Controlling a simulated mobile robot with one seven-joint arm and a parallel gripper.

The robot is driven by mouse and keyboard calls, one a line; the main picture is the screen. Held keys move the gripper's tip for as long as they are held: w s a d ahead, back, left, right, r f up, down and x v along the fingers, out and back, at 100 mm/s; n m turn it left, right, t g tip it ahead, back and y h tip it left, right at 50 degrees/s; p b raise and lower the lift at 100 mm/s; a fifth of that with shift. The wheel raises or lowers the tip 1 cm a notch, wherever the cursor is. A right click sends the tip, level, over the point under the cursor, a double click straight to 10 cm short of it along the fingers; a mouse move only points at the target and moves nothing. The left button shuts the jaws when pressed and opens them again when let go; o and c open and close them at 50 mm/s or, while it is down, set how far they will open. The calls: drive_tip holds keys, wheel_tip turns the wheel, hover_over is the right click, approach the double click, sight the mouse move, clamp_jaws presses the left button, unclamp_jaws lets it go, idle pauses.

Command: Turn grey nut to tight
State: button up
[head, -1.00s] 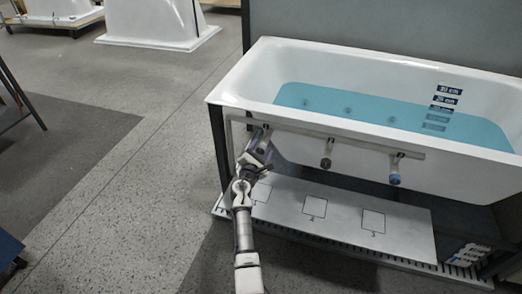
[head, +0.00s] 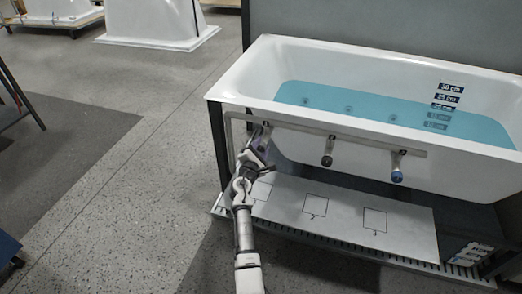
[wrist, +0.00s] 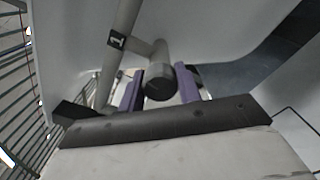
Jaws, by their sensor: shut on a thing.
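The grey nut (wrist: 158,84) is a dark grey round cap on a light grey stub under the rail label 1, in the wrist view. My gripper (wrist: 160,90) has its two purple fingers on either side of the nut, shut on it. In the head view my gripper (head: 259,148) is at the left end of the pipe rail (head: 300,128), and it hides the grey nut there. How tight the nut sits cannot be seen.
A black nut (head: 327,159) and a blue nut (head: 397,176) hang further right on the rail. The white bathtub (head: 300,110) holds blue water behind it. A grey board (head: 340,207) with marked squares lies below.

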drive_tip(key=m+b, duration=0.2)
drive_tip(key=m, duration=0.1)
drive_tip(key=m+b, duration=0.1)
drive_tip(key=b, duration=0.1)
drive_tip(key=shift+f+m, duration=0.25)
drive_tip(key=shift+m, duration=0.05)
drive_tip(key=m+b, duration=0.4)
drive_tip(key=shift+m, duration=0.3)
drive_tip(key=m+b, duration=0.5)
drive_tip(key=shift+b, duration=0.3)
drive_tip(key=shift+r+m+b, duration=0.15)
drive_tip(key=shift+m+b, duration=0.3)
drive_tip(key=shift+m, duration=0.35)
drive_tip(key=shift+r, duration=0.1)
drive_tip(key=o, duration=1)
drive_tip(key=shift+c, duration=0.2)
drive_tip(key=shift+s, duration=0.15)
